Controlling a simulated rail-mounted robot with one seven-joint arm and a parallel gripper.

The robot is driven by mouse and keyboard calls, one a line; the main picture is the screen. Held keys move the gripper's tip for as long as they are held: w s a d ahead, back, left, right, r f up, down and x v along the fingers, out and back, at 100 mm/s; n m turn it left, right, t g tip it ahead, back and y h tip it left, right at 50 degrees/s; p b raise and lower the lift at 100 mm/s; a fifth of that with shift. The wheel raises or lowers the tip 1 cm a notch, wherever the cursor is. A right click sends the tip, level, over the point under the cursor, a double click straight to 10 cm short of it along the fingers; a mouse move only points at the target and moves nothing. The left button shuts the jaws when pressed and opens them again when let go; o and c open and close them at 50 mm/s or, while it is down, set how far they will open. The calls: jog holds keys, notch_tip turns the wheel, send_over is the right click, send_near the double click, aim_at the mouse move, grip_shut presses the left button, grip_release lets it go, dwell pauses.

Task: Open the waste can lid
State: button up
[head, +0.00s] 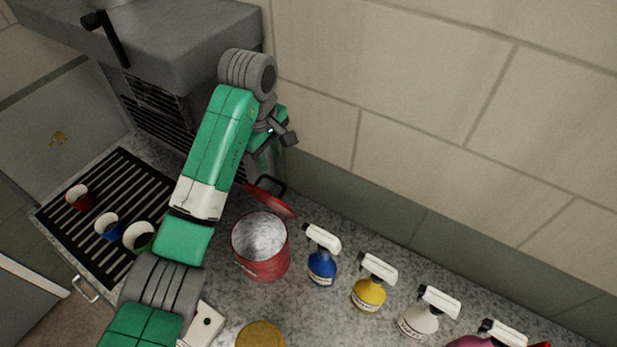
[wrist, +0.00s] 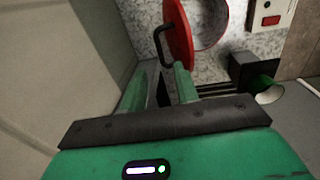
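The red waste can (head: 262,262) stands on the speckled counter, its grey inside visible from above. Its red lid (head: 272,202) is raised and tilted back at the can's far side, with a black handle (head: 272,183) on it. In the wrist view the lid (wrist: 180,32) is seen nearly edge-on beside the can's mouth (wrist: 211,24), and the handle (wrist: 159,47) sticks out left.
Several spray bottles, including a blue one (head: 322,266) and a yellow one (head: 369,292), stand right of the can. Cups, including a red one (head: 80,198), sit on the black grate (head: 70,228) at left. The tiled wall (head: 430,120) rises close behind.

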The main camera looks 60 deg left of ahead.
aim_at(275, 181)
jog(key=f, duration=0.7)
jog(key=shift+w+f+p, duration=0.3)
jog(key=shift+w+f, duration=0.05)
jog(key=shift+f, duration=0.05)
grip_shut()
jog(key=shift+r, duration=0.1)
